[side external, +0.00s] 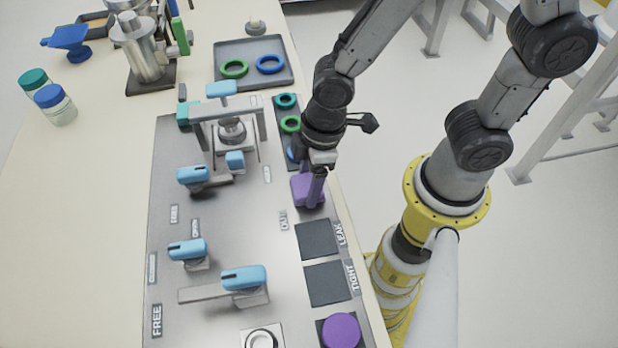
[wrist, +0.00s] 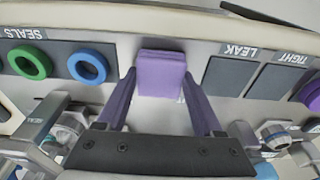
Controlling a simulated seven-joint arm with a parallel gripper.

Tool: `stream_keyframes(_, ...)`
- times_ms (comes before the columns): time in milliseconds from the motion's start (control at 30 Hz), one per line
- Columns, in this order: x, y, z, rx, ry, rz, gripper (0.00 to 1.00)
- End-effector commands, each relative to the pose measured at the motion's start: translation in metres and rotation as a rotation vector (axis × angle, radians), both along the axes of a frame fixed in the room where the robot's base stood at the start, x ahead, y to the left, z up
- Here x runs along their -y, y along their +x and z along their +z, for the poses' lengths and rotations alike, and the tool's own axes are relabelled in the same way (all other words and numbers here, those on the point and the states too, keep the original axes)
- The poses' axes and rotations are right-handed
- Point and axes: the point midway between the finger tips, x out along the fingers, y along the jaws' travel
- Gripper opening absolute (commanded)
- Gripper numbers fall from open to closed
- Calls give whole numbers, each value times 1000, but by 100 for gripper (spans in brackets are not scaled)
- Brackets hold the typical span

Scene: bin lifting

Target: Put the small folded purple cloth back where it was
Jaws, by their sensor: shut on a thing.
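The small folded purple cloth (side external: 303,188) is at the right edge of the grey panel, between the strip of rings and the LEAK pad. It also shows in the wrist view (wrist: 160,74), at the top middle. My gripper (side external: 314,190) points down at it and is shut on it, one finger at each side. In the wrist view my fingertips (wrist: 158,82) meet its left and right edges. Whether the cloth's underside touches the panel is hard to tell.
A strip with rings (side external: 290,124) is behind my gripper. Blue-handled clamps (side external: 188,250) stand left on the panel. A grey tray (side external: 285,48) holds two rings.

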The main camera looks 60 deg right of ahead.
Motion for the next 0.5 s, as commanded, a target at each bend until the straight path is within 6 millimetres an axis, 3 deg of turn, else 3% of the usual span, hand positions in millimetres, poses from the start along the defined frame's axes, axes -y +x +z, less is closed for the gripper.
stream_keyframes(300,0,0,-3,0,0,0,24)
stream_keyframes(333,0,0,-3,0,0,0,70)
stream_keyframes(500,0,0,-3,1,1,0,99)
